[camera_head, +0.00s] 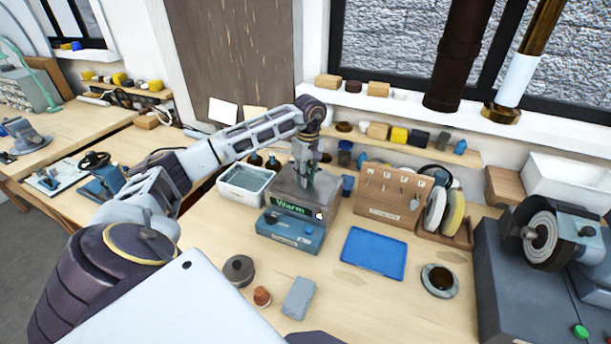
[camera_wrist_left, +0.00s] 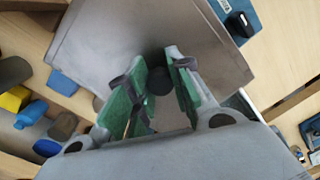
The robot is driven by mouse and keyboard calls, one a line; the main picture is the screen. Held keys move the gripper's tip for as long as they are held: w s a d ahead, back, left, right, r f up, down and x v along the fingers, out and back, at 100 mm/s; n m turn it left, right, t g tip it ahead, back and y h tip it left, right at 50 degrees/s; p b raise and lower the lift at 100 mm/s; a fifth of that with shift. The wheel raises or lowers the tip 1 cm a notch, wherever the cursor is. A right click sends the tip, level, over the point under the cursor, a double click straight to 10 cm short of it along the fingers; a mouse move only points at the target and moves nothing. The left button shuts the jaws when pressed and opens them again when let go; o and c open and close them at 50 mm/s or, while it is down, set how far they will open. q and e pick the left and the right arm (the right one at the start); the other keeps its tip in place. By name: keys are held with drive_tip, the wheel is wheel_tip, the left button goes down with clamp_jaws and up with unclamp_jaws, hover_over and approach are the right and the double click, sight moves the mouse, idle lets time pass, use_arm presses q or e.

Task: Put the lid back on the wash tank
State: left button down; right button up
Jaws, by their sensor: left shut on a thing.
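The wash tank (camera_head: 288,230) is a box with a blue front and a green "Warm" display, standing on the bench in the middle of the head view. Its grey metal lid (camera_head: 285,186) is at the tank's top; I cannot tell if it is fully seated. My left gripper (camera_head: 307,178) points down from above and is shut on the lid's dark knob. In the left wrist view, the green-padded fingers of the gripper (camera_wrist_left: 155,88) are on either side of the round knob (camera_wrist_left: 158,80), above the flat lid (camera_wrist_left: 110,38). My right gripper is not in view.
A white basin (camera_head: 244,184) stands close left of the tank. A wooden tool holder (camera_head: 384,200) and a blue tray (camera_head: 373,254) are to the right. A grey block (camera_head: 299,298), a dark round piece (camera_head: 239,270) and a bench grinder (camera_head: 545,240) are nearer the front.

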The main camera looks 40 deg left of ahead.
use_arm(q)
drive_tip(key=c, duration=1.2)
unclamp_jaws()
drive_tip(key=shift+w+r, duration=0.2)
drive_tip(key=shift+r, duration=2.75)
drive_tip(key=shift+w+r, duration=0.2)
drive_tip(key=shift+r, duration=2.75)
